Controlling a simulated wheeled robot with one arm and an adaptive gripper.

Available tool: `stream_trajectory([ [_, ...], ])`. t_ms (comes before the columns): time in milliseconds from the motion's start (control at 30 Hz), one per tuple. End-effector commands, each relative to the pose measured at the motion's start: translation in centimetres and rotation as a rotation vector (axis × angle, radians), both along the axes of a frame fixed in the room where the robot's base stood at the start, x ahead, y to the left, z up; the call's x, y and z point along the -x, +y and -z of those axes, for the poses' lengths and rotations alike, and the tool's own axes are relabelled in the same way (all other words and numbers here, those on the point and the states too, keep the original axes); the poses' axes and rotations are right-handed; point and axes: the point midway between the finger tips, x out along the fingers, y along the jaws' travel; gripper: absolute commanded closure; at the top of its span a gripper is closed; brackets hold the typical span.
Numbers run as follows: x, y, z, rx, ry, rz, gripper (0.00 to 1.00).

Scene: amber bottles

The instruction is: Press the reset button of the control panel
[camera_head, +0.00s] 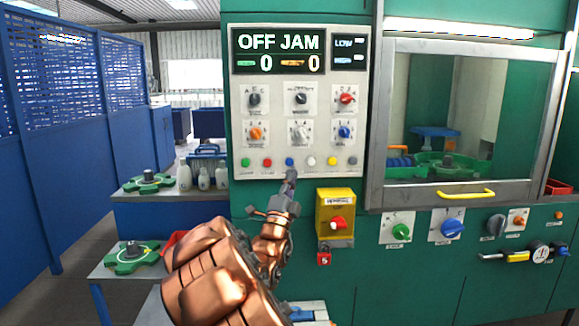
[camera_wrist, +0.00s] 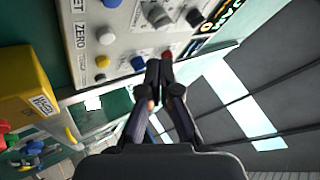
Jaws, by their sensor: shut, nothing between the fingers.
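The control panel (camera_head: 350,108) is a pale board on a green cabinet, with a screen reading "OFF JAM" and two zeros. Its bottom row has green (camera_head: 245,162), red (camera_head: 267,162), blue (camera_head: 289,161), white (camera_head: 311,160), yellow (camera_head: 331,160) and grey (camera_head: 352,160) buttons. Their labels are too small to read in the head view. The wrist view shows "ZERO" by the white button (camera_wrist: 105,36), beside the yellow one (camera_wrist: 102,61). My gripper (camera_head: 291,178) is shut and empty, its tip appearing just below the blue button. Its closed fingers (camera_wrist: 160,68) also show in the wrist view; contact cannot be told.
Several knobs (camera_head: 300,98) stick out above the buttons. A yellow box with a red knob (camera_head: 337,223) juts out below the panel, right of my gripper. A glazed door with a yellow handle (camera_head: 466,195) is at right. White bottles (camera_head: 203,178) stand on a shelf at left.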

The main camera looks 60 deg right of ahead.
Motion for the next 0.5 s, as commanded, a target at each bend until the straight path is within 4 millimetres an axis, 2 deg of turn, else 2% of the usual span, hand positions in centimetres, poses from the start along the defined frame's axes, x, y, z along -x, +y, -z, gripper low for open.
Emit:
stream_trajectory([
  [500,0.45,-0.14,-0.34,0.029,-0.019,0.002,1.00],
])
